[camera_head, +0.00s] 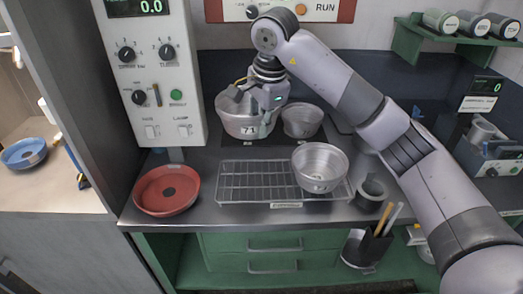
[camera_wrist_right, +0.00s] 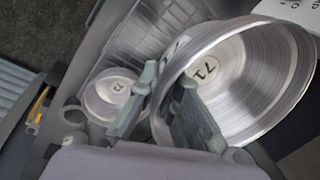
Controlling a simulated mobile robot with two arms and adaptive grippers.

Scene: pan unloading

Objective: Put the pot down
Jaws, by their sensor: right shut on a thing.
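My right gripper (camera_head: 266,122) is shut on the rim of a silver pot (camera_head: 236,128) marked 71, at the back of the counter. In the wrist view the fingers (camera_wrist_right: 160,108) stand either side of the pot's wall, and the pot (camera_wrist_right: 240,75) looks empty inside. The pot is over or on a dark surface (camera_head: 262,139); I cannot tell whether its base touches. A second silver pot (camera_head: 302,122) stands just right of it. My left gripper is not in view.
A wire rack (camera_head: 245,182) at the front holds another silver pot (camera_head: 320,167) at its right end; the rack's left part is bare. A red pan (camera_head: 167,190) lies at left. A control panel (camera_head: 155,70) rises at left.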

